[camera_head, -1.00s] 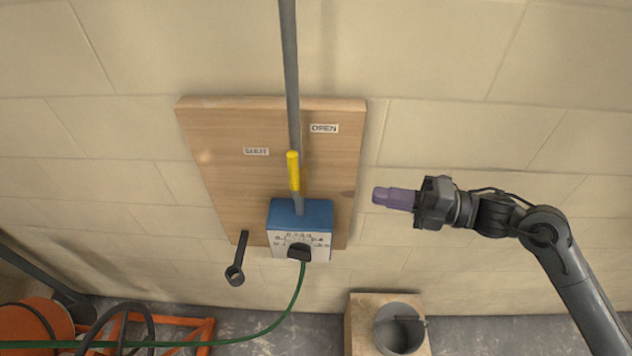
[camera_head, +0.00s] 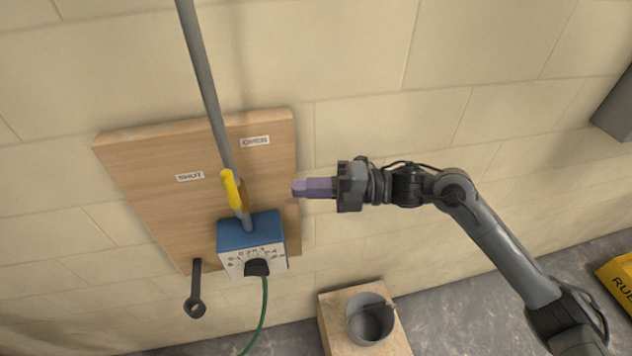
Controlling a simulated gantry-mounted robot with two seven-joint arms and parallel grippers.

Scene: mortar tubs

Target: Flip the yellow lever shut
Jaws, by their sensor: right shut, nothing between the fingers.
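The yellow lever (camera_head: 231,189) stands up from a grey stem on top of the blue and white box (camera_head: 250,234), in front of a wooden board (camera_head: 150,165) on the wall. It leans slightly left. A label at its upper right reads OPEN (camera_head: 255,141); another label (camera_head: 190,177) to its left is too blurred to read. My right gripper (camera_head: 300,188), with purple fingers, is shut and empty. It points left at about the lever's height, to the right of the lever and apart from it in the picture. My left gripper is not in view.
A grey pipe (camera_head: 203,75) runs up the wall behind the lever. A dark wrench-like handle (camera_head: 195,290) hangs at lower left. A green cable (camera_head: 264,310) drops from the box. A grey pot (camera_head: 370,322) sits on a wooden block (camera_head: 332,318) below. A yellow bag (camera_head: 617,281) lies at right.

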